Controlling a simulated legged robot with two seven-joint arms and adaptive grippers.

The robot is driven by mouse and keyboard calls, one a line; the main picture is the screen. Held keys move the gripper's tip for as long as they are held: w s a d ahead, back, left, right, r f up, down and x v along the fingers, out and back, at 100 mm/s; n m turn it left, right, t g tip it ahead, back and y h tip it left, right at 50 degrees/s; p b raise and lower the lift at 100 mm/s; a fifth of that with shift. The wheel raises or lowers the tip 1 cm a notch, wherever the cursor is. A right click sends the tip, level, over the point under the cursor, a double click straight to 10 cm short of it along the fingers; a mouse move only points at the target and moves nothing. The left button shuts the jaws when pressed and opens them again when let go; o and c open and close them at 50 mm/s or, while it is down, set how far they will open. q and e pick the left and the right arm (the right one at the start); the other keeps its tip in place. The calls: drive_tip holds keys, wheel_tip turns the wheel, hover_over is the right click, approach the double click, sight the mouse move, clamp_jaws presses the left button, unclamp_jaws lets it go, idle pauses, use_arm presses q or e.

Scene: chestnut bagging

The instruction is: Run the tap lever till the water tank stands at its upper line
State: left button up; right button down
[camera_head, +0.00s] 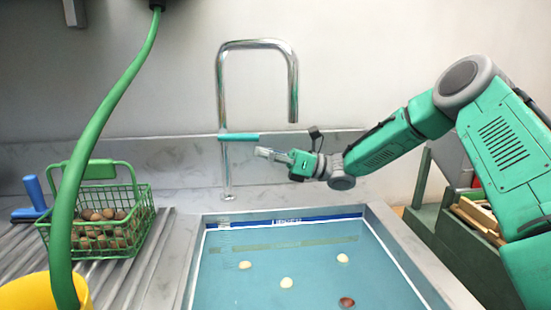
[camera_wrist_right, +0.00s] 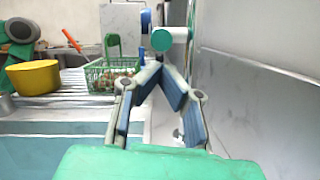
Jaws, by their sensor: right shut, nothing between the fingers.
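The tap (camera_head: 222,90) is a tall chrome pipe with a teal lever (camera_head: 239,137) pointing right. The water tank (camera_head: 195,262) below holds blue-green water; a blue band with white lettering (camera_head: 285,222) runs along its back wall. The water stands near this band; I cannot tell exactly where its surface meets it. No stream shows under the spout. My right gripper (camera_head: 264,153) is shut and empty, just below and right of the lever's end. In the wrist view the shut fingers (camera_wrist_right: 160,72) point at the lever's round end (camera_wrist_right: 160,40); contact is unclear. My left gripper is not in view.
Several pale chestnuts (camera_head: 286,282) and a brown one (camera_head: 346,302) are in the tank. A green basket of chestnuts (camera_head: 140,220), a blue-handled tool (camera_head: 34,193) and a yellow bucket (camera_head: 25,292) stand left. A green hose (camera_head: 105,105) hangs there. Dark green boxes (camera_head: 440,222) stand right.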

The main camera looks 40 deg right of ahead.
sight(239, 136)
drive_tip(key=shift+w+a+r+g+h+p, duration=0.15)
drive_tip(key=shift+w+a+r+h+p, duration=0.15)
drive_tip(key=shift+r, duration=0.25)
drive_tip(key=shift+w+a+r+g+h+p, duration=0.1)
drive_tip(key=shift+w+a+r+g, duration=0.05)
drive_tip(key=shift+a+r, duration=0.45)
drive_tip(key=shift+r, duration=0.05)
